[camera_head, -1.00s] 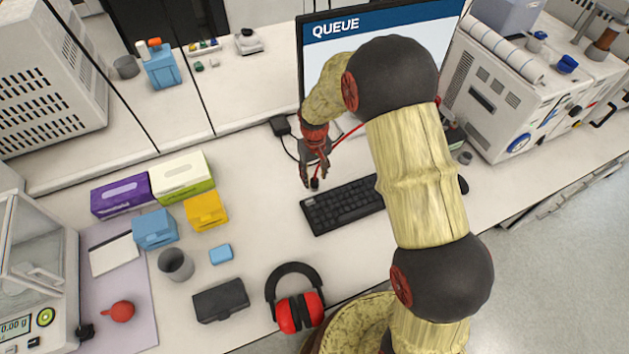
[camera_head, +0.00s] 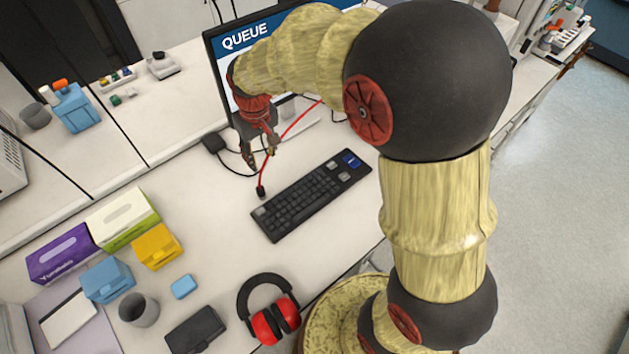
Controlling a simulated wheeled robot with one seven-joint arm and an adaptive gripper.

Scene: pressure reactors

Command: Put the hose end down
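The hose is thin and red, with a black end (camera_head: 260,190) that rests on the white bench just off the keyboard's upper left corner. The red hose (camera_head: 300,121) runs from that end up and right, past my gripper toward the monitor's foot. My gripper (camera_head: 261,158), red with dark fingers, points down a little above the hose end in the picture. Its fingers are spread, with a gap between them, and the hose end appears clear of them. My arm hides part of the monitor and the bench to the right.
The black keyboard (camera_head: 312,195) lies right of the hose end. The monitor (camera_head: 240,40) stands behind my gripper, with a black adapter (camera_head: 214,142) and cable on the bench. Boxes, a grey cup (camera_head: 139,309) and red ear defenders (camera_head: 274,322) lie nearer.

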